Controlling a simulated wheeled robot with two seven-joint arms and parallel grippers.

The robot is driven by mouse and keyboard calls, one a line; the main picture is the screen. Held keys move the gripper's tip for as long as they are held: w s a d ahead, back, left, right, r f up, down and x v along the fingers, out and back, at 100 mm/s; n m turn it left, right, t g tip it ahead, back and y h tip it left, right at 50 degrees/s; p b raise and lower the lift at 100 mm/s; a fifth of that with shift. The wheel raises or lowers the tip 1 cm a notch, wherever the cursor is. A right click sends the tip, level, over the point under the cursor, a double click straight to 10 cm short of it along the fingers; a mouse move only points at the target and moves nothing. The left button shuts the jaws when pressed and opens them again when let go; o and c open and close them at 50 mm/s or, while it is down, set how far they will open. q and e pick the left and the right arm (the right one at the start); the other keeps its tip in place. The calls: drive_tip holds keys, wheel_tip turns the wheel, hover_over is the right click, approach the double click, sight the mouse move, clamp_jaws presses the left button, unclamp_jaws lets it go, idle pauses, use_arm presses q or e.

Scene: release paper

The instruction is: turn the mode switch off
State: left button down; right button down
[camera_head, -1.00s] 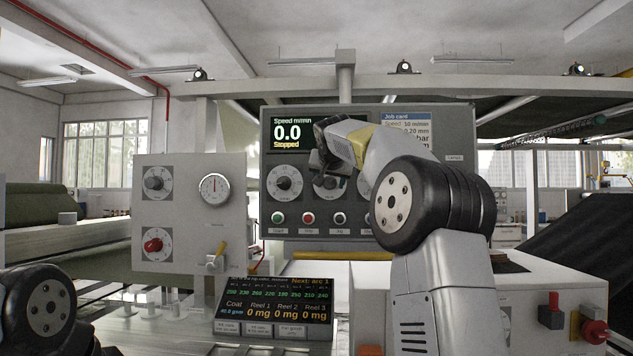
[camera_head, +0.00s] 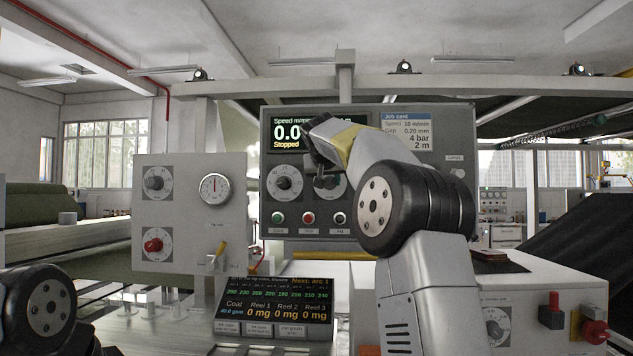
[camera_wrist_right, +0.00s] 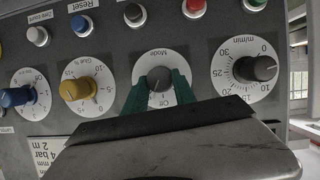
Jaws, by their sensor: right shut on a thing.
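The mode switch (camera_wrist_right: 159,77) is a grey knob on a round white dial, marked "Mode" and "Off", on the grey control panel (camera_head: 450,200). In the right wrist view the panel appears upside down. My right gripper (camera_wrist_right: 160,88) has its green fingers on both sides of this knob and is shut on it. The knob's pointer direction is hard to make out. In the head view my right gripper (camera_head: 324,180) covers most of the dial. My left gripper is not in view; only part of my left arm shows at the lower left.
The speed knob (camera_wrist_right: 255,68) is beside the mode switch, with a yellow knob (camera_wrist_right: 80,89) and a blue knob (camera_wrist_right: 18,97) on the other side. Push buttons, including a red one (camera_head: 308,218), line the panel. The display reads 0.0, Stopped.

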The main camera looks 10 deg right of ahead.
drive_tip(key=n+h, duration=0.2)
drive_tip(key=n, duration=0.1)
drive_tip(key=shift+a+f, duration=0.1)
drive_tip(key=shift+a, duration=0.1)
drive_tip(key=shift+w+n+g+h, duration=0.1)
drive_tip(key=shift+n+g+h, duration=0.2)
drive_tip(key=shift+n, duration=0.1)
idle(0.3)
drive_tip(key=c, duration=1)
unclamp_jaws()
drive_tip(key=v, duration=0.7)
drive_tip(key=shift+s+a, duration=0.2)
drive_tip(key=shift+s, duration=0.15)
